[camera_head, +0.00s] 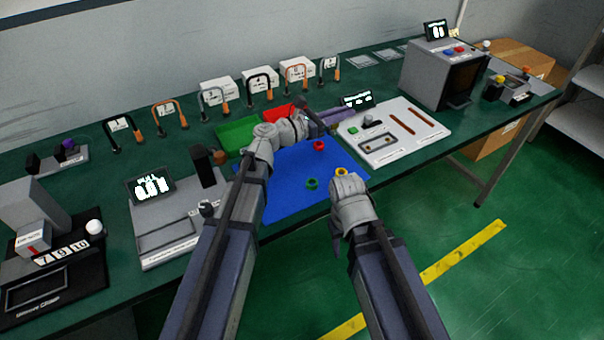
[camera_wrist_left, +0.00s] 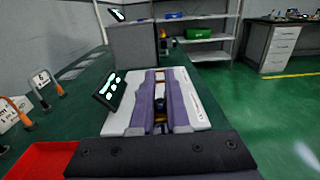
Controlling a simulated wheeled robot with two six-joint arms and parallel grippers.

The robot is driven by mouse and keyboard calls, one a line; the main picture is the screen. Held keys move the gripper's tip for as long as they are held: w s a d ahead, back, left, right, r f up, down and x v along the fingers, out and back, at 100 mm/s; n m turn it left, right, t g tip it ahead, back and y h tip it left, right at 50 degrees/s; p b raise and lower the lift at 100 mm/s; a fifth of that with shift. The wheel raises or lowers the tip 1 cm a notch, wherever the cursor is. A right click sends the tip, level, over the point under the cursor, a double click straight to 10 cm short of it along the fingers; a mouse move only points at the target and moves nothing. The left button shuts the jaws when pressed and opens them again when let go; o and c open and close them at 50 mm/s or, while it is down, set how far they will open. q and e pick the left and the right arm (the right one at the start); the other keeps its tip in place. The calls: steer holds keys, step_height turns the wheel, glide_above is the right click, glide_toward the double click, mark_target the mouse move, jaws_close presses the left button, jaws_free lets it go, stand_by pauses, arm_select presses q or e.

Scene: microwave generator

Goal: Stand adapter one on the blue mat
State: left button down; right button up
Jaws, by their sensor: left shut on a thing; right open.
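The blue mat (camera_head: 280,187) lies on the green bench in the head view. A red ring-like piece (camera_head: 318,146), a green one (camera_head: 312,183) and a yellow one (camera_head: 341,171) are on it. I cannot tell which thing is adapter one. My left gripper (camera_head: 338,117) is beyond the mat's far edge, near the white panel. In the left wrist view its purple fingers (camera_wrist_left: 161,100) are shut on a small dark and gold piece (camera_wrist_left: 160,103), mostly hidden between them. My right gripper (camera_head: 337,240) is open, hanging past the bench's front edge, below the mat.
A green bin (camera_head: 237,133) and a red bin (camera_head: 277,113) stand behind the mat. A white panel (camera_head: 405,150) with slots and a small display (camera_head: 357,100) are to its right. Several handle-shaped pieces line the back. A microwave-like box (camera_head: 440,75) stands far right.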

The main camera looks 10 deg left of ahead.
arm_select(q)
steer(key=shift+f, duration=0.1)
step_height(320, 180, down, 10)
steer(key=b, duration=1)
steer(key=shift+r, duration=0.2)
steer(key=shift+f, duration=0.15)
steer(key=c, duration=1.4)
jaws_free()
steer(key=shift+f, duration=0.1)
steer(key=o, duration=0.5)
